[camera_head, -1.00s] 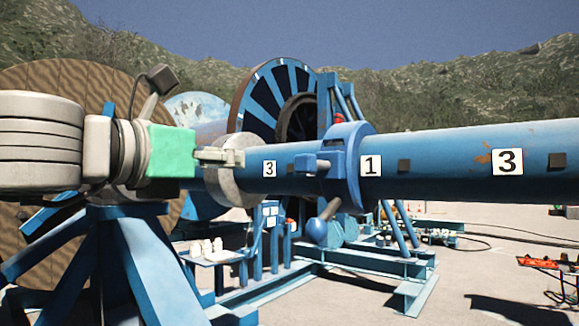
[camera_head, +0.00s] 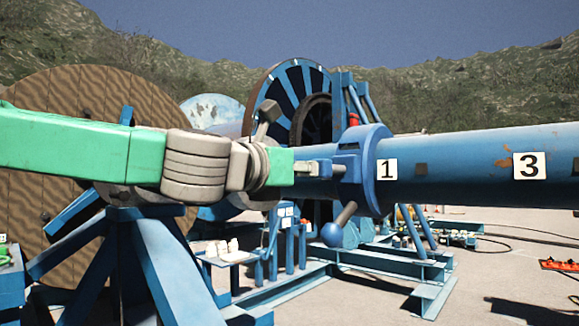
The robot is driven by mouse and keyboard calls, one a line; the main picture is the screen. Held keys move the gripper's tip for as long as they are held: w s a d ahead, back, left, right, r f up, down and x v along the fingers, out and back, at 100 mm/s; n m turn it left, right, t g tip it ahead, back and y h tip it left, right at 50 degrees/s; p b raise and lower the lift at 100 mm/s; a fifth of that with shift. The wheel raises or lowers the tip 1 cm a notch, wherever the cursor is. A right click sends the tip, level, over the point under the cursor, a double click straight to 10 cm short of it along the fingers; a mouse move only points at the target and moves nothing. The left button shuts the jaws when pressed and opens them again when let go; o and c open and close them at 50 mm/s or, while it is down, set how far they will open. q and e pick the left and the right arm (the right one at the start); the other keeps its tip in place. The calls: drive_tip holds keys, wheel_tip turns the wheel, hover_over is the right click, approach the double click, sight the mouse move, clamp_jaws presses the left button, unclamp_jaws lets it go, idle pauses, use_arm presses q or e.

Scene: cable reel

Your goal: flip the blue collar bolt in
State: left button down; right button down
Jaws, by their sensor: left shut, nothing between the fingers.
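The blue collar (camera_head: 376,172) sits around the blue shaft, right of centre, beside a plate marked 1. A handle with a blue ball end (camera_head: 332,234) hangs below the collar, tilted down to the left. My left gripper (camera_head: 325,168) comes in from the left, shut and empty. Its fingertips are at the bolt's left end; I cannot tell whether they touch. My right gripper is not in view.
The shaft (camera_head: 455,167) runs to the right edge, with a plate marked 3. A grey ring (camera_head: 250,201) lies mostly behind my arm. A blue stand (camera_head: 150,255) is at the lower left, and large reels stand behind. Open ground is at the lower right.

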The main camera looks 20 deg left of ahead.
sight(320, 169)
use_arm(q)
drive_tip(key=shift+w+d, duration=0.15)
drive_tip(key=shift+w, duration=0.3)
drive_tip(key=x, duration=0.3)
drive_tip(key=shift+w, duration=0.25)
drive_tip(key=shift+s, duration=0.1)
